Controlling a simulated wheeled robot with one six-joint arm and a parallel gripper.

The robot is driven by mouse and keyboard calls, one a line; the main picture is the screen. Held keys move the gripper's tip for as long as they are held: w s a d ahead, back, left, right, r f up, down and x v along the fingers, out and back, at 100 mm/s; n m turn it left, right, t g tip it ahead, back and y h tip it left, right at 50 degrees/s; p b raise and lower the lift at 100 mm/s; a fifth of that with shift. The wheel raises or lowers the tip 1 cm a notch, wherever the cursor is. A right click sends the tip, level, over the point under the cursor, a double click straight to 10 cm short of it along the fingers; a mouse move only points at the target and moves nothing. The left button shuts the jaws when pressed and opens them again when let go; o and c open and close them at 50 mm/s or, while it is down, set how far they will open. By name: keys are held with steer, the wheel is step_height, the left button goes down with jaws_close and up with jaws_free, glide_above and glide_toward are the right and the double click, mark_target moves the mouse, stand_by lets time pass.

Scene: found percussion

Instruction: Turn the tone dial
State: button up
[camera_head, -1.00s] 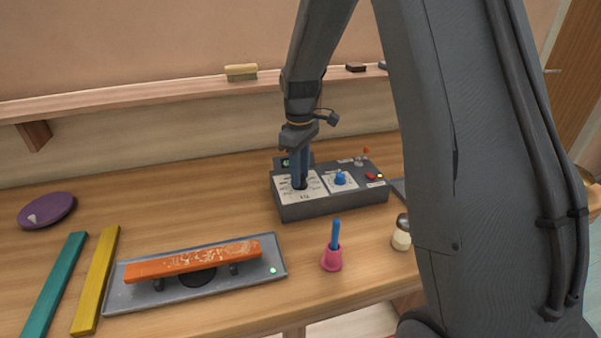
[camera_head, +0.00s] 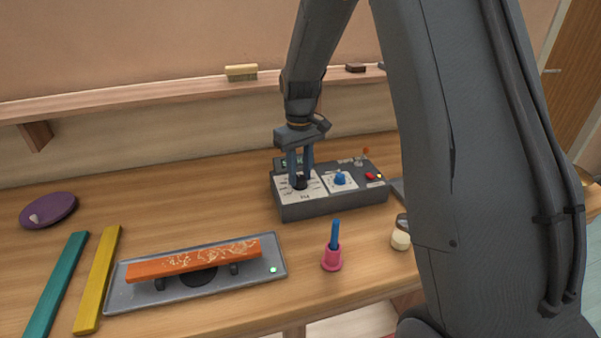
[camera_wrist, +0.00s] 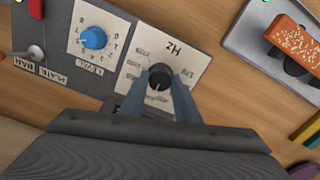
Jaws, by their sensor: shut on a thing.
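The tone dial (camera_wrist: 160,78) is a black knob with a white mark, on a white plate lettered Hz (camera_wrist: 187,52). It also shows in the head view as a dark knob (camera_head: 299,184) on the left part of the grey control box (camera_head: 335,202). My gripper (camera_head: 300,178) points down at the dial, its two blue fingers on either side of it. In the wrist view the fingers (camera_wrist: 160,98) come up to the knob and are shut on it. The fingers hide part of the dial's sides and some scale marks.
A blue level knob (camera_head: 340,178) sits right of the dial, with a red button (camera_head: 371,176) beyond. In front are an orange bar (camera_head: 194,261) on a grey tray (camera_head: 130,301) and a pink holder (camera_head: 332,260) with a blue stick. Yellow and teal bars lie left.

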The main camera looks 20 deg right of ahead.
mark_target(300, 177)
stand_by(0.3)
steer(key=o, duration=1)
steer(key=shift+o, duration=0.2)
steer(key=shift+r, duration=0.15)
steer(key=shift+r+b, duration=1.15)
steer(key=shift+r, duration=2.65)
